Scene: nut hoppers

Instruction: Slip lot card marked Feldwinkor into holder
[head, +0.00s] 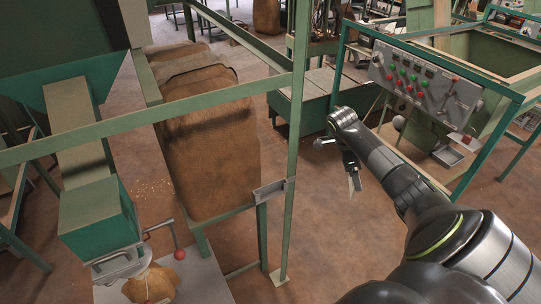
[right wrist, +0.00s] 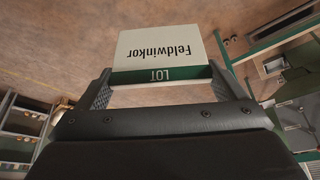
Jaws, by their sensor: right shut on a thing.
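The lot card (right wrist: 160,50) is white with a green LOT band and the word Feldwinkor, upside down in the right wrist view. My right gripper (right wrist: 162,84) is shut on it, one finger at each side of the green band. In the head view my right gripper (head: 350,163) hangs right of the green post, with the card (head: 355,183) seen nearly edge-on below it. A grey metal bracket (head: 270,190), which looks like the holder, is fixed at the green post, left of the card and apart from it. My left gripper is not in view.
A green post (head: 297,110) and a long rail (head: 150,116) cross the head view. A large brown sack (head: 208,150) stands behind the bracket. A control panel (head: 425,82) is at upper right, and a red-knobbed crank (head: 179,254) at lower left. Floor (head: 335,230) below the card is clear.

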